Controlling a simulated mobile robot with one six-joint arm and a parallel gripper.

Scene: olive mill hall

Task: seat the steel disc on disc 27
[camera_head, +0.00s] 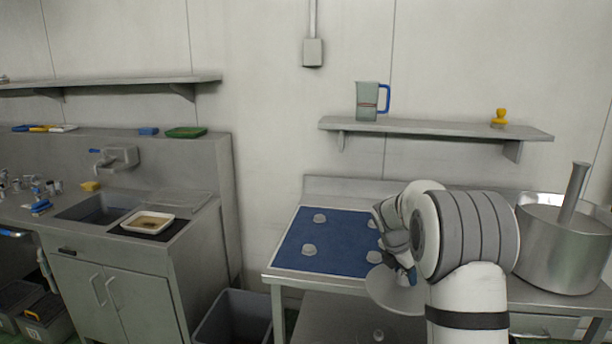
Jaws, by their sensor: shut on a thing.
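A thin pale grey steel disc (390,292) shows below my gripper (405,275), at the front edge of the steel table. My gripper is shut on the disc near its upper right side. The disc looks held above and in front of the table edge, its face turned partly towards the camera. My arm hides part of the table behind it. I cannot make out a disc marked 27; no number is readable. Several small whitish round pieces sit on the blue mat (345,255), left of and behind my gripper.
A large steel pot (560,255) stands at the right. A shelf (440,128) above holds a jug (367,102) and a yellow object (499,118). At the left are a sink counter (150,262) with a tray (147,222) and a grey bin (232,318).

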